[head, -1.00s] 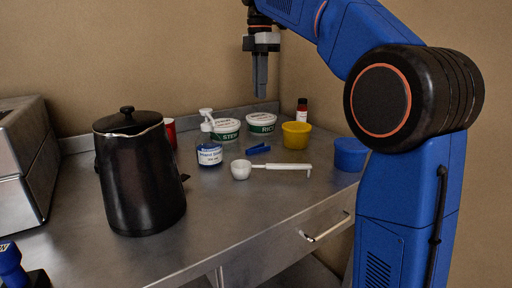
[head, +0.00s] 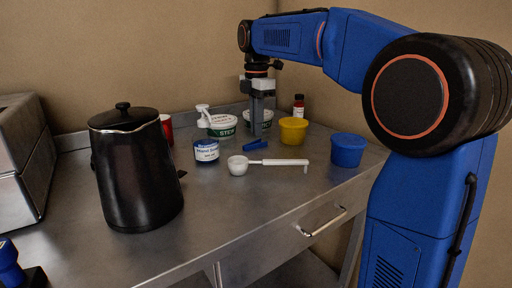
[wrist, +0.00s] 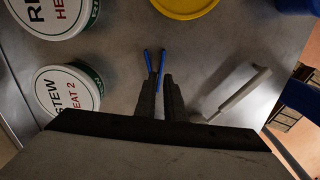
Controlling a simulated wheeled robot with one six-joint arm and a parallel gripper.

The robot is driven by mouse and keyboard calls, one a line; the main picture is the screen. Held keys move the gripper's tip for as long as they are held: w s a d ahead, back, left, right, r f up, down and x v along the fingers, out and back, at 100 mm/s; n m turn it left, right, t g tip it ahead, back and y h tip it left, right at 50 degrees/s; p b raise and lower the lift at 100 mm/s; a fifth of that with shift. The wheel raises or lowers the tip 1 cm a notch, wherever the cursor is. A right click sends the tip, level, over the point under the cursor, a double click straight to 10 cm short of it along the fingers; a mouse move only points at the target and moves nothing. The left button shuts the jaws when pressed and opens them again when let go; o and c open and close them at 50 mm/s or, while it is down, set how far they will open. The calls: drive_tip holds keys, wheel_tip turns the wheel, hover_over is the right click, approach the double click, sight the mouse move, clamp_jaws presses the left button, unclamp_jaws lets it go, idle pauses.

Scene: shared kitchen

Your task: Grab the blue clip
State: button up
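The blue clip (head: 255,145) lies on the metal counter, among the tubs and behind the white scoop. In the wrist view the clip (wrist: 162,66) shows as two thin blue prongs just beyond my fingertips, its near end partly hidden between them. My gripper (head: 257,122) points down above the counter, over the clip's area, in front of the rear tubs. In the wrist view my gripper (wrist: 160,78) has a narrow gap between its two dark fingers and holds nothing that I can see.
A white scoop (head: 272,162) lies close in front of the clip. A blue tub (head: 347,150) is at the right, a black kettle (head: 137,175) at the left.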

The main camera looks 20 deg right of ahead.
sight(256, 146)
wheel_tip(256, 146, down, 4)
drive_tip(key=shift+s+f, duration=0.1)
drive_tip(key=shift+f, duration=0.1)
clamp_jaws()
